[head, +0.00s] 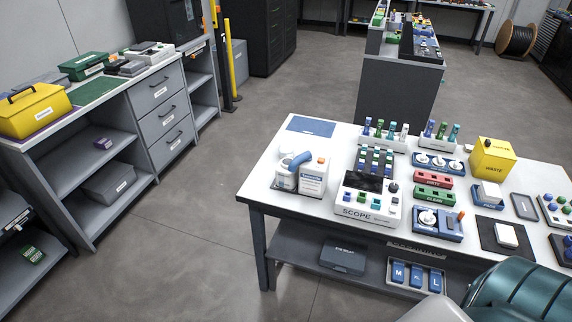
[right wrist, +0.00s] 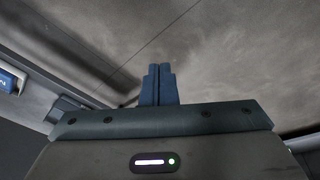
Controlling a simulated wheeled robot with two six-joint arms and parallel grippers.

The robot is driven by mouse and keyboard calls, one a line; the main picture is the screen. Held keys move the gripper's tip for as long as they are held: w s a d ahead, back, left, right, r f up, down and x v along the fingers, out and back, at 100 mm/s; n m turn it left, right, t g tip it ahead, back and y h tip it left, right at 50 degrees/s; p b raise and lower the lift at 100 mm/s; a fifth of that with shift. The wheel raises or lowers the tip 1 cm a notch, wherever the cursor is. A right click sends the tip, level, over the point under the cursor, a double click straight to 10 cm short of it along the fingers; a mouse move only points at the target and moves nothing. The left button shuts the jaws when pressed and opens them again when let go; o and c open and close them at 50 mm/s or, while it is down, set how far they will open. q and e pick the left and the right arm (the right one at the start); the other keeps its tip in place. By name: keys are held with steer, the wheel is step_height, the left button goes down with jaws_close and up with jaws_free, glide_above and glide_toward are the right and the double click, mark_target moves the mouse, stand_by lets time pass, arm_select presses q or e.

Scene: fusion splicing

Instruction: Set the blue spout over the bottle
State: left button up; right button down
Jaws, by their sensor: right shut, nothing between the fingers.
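The blue spout (head: 300,159) shows in the head view near the left end of the white worktable, as a tilted blue tube at the tops of two white containers. The white labelled bottle (head: 313,180) stands at the right of this pair, with a small orange part at its top. Whether the spout rests on the bottle or on the container beside it cannot be told. My right gripper (right wrist: 158,84) is in the right wrist view, its dark blue fingers together and empty, with grey floor beyond. It is away from the spout and bottle. My left gripper is not in view.
A white container (head: 284,180) stands against the bottle's left side. The SCOPE device (head: 368,212) is just right of them. A blue mat (head: 311,126) lies behind. Coloured trays and a yellow waste box (head: 491,158) fill the table's right. Floor left of the table is clear.

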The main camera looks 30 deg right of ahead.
steer(key=w+r+t, duration=0.1)
steer(key=w+r, duration=0.2)
steer(key=r, duration=0.4)
steer(key=w+r, duration=0.3)
steer(key=r, duration=0.4)
step_height(320, 180, up, 31)
steer(key=m+t+h+p, duration=0.3)
steer(key=t+p, duration=0.1)
steer(key=t, duration=0.9)
glide_above(300, 161)
steer(key=a+f+v, duration=0.1)
steer(key=v, duration=0.5)
steer(key=shift+w+d+f, duration=0.25)
steer(key=shift+w+f, duration=0.5)
steer(key=shift+f, duration=0.05)
steer(key=shift+w+d+f, duration=0.25)
steer(key=shift+w+f, duration=0.45)
steer(key=shift+f, duration=0.1)
